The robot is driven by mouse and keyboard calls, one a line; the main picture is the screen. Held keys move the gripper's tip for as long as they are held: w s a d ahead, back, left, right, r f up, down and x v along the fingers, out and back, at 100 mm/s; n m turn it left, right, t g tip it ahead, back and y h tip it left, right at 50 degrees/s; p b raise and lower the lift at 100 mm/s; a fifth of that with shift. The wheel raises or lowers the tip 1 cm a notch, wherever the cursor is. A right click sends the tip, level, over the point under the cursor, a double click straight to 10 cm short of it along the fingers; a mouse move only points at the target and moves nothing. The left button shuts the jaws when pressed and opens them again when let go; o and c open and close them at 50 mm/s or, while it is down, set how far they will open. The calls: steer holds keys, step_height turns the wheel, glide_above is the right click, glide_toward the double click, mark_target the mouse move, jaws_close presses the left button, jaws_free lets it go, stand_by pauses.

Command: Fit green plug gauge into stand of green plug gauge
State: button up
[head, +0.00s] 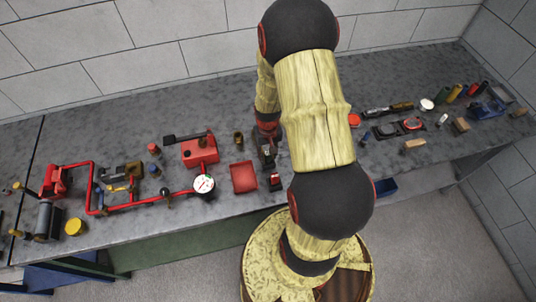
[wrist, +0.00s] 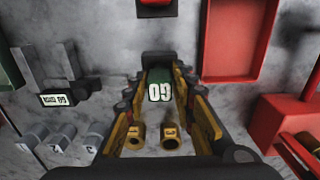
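In the head view my gripper (head: 268,150) is low over the middle of the bench, partly hidden by my arm. To the left in the wrist view is a grey forked stand (wrist: 31,69) with a small dark, white-lettered label (wrist: 57,100). I cannot tell whether this is the gauge's stand.
A red tray (wrist: 205,42) and a red box (wrist: 275,115) lie on the right in the wrist view. Two brass cylinders (wrist: 137,137) show between the fingers. Red pipework (head: 90,190) with a gauge dial occupies the bench's left.

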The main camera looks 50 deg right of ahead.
steer(key=shift+o, duration=1.3)
steer(key=shift+r, duration=0.1)
steer(key=w+a+r+n+t+p, duration=0.1)
steer(key=a+r, duration=0.2)
steer(key=r, duration=0.7)
steer(key=w+a+r, duration=0.1)
steer(key=a+r, duration=0.1)
steer(key=r, duration=0.9)
steer(key=s+a+r+n+t, duration=0.2)
steer(key=s+a+r, duration=0.2)
steer(key=a+r, duration=0.4)
steer(key=s+a+r+n+t, duration=0.2)
steer(key=s+a+r, duration=0.3)
steer(key=a+r, duration=0.4)
steer(key=shift+s+a+r+n+t, duration=0.3)
steer(key=shift+r+n, duration=0.3)
steer(key=shift+r, duration=0.15)
